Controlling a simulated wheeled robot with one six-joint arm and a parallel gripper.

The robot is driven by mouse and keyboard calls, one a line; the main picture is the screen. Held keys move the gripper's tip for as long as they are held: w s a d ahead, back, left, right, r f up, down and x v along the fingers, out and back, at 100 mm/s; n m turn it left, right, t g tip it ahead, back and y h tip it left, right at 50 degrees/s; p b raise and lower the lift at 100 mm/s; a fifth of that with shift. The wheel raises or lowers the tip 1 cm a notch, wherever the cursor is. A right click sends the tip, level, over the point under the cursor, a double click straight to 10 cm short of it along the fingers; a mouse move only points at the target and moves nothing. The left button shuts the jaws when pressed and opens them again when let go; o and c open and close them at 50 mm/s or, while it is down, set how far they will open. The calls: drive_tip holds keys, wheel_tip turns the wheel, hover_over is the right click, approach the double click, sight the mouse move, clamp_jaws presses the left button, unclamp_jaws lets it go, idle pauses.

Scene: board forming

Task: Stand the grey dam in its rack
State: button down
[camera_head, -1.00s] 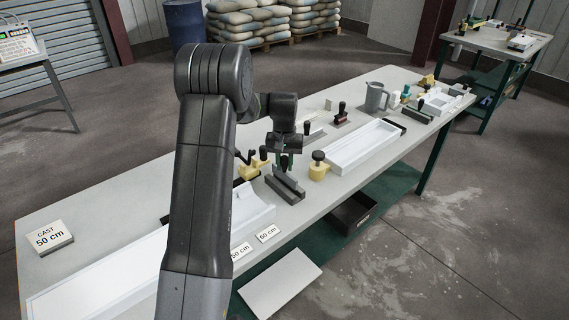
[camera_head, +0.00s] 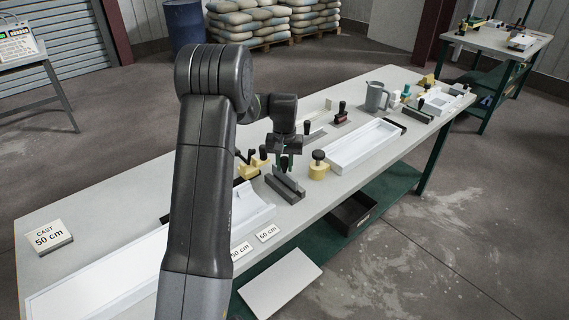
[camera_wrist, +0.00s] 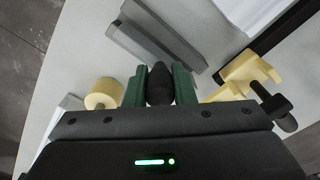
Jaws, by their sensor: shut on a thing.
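My gripper (camera_head: 285,162) is at the near edge of the bench, with its green fingers (camera_wrist: 160,88) shut on the black knob (camera_wrist: 159,82) of the grey dam. The dam (camera_head: 289,180) is a thin grey plate below the fingers, roughly upright. The darker grey rack (camera_head: 282,189) sits on the bench directly under it. The dam's plate lines up with the rack and its lower edge seems to be at the slot. I cannot tell how deep it sits. In the wrist view, long grey bars (camera_wrist: 138,42) of rack and dam lie beyond the fingers.
A yellow block with a black knob (camera_head: 319,167) stands close right of the rack. A yellow clamp (camera_head: 248,170) and a white mould (camera_head: 250,207) are close left. A long white tray (camera_head: 362,146) lies further right. Label cards (camera_head: 267,233) lie at the front edge.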

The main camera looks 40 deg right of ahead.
drive_tip(key=shift+f+b, duration=0.9)
drive_tip(key=shift+f, duration=0.6)
drive_tip(key=c, duration=1.1)
unclamp_jaws()
drive_tip(key=shift+c, duration=0.2)
wheel_tip(320, 180, up, 14)
drive_tip(key=shift+f+b, duration=0.1)
drive_tip(key=shift+b, duration=0.85)
wheel_tip(320, 180, down, 14)
drive_tip(key=shift+r+p, duration=0.15)
drive_tip(key=shift+p, duration=0.85)
drive_tip(key=shift+r, duration=0.25)
